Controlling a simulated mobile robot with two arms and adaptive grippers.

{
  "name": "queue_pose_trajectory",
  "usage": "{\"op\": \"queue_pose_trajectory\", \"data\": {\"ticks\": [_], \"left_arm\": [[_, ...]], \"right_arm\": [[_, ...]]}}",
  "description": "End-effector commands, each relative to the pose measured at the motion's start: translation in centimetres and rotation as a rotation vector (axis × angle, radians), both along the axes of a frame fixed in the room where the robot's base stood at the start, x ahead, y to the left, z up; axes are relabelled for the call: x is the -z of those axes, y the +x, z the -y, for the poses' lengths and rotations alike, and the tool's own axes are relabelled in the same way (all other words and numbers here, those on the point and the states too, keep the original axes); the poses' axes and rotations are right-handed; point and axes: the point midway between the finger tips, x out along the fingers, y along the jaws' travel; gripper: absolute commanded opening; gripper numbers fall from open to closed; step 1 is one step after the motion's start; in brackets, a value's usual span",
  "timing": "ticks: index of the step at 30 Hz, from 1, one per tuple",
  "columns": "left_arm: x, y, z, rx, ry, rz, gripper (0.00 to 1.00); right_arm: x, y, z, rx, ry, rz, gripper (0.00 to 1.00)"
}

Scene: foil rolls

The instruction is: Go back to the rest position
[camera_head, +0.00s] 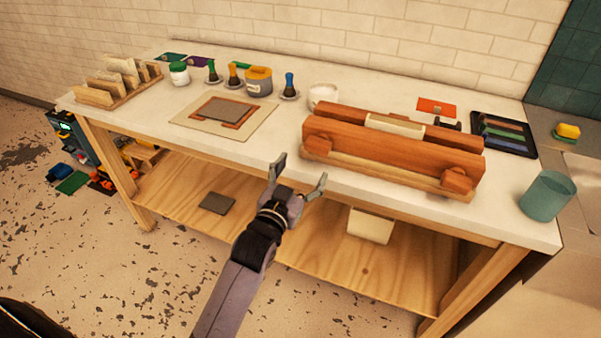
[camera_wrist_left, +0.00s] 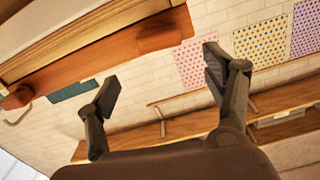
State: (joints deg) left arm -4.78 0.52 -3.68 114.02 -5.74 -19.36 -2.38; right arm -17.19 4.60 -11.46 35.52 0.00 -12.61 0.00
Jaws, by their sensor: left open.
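My left gripper (camera_head: 297,175) is open and empty, in front of the workbench's front edge, between the flat board and the wooden press. In the left wrist view its two fingers (camera_wrist_left: 160,90) are spread apart with nothing between them. The large orange-brown wooden press (camera_head: 390,145) with a pale roll (camera_head: 394,125) along its top stands on the right half of the white bench top (camera_head: 290,130); its wooden parts also show in the left wrist view (camera_wrist_left: 100,60). My right gripper is in neither view.
A beige board (camera_head: 188,124) lies left of centre, with small bottles and jars (camera_head: 258,80) behind it. A wooden rack (camera_head: 120,80) stands far left. A teal cup (camera_head: 547,195) stands near the right corner. The lower shelf (camera_head: 310,250) holds a pale block (camera_head: 370,226). Floor is clear in front.

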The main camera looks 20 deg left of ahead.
Motion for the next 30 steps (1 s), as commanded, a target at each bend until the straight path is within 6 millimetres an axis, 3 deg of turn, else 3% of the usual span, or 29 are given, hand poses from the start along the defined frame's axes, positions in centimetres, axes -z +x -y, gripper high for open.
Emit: {"op": "queue_pose_trajectory", "data": {"ticks": [16, 19, 23, 26, 30], "left_arm": [[0.0, -0.4, 0.0, 0.0, 0.0, 0.0, 0.75], [1.3, -0.4, 0.1, 0.003, 0.001, -0.025, 0.75], [7.0, -0.4, 0.6, 0.014, 0.002, -0.128, 0.75], [14.1, -1.4, 1.0, 0.027, 0.004, -0.259, 0.75], [24.5, -4.5, 1.4, 0.042, 0.008, -0.453, 0.75]], "right_arm": [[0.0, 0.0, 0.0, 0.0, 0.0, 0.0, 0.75], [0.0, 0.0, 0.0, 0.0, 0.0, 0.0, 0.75], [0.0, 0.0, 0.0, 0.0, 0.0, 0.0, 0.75], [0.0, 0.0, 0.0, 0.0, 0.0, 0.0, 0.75], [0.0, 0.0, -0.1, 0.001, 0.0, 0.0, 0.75]]}}
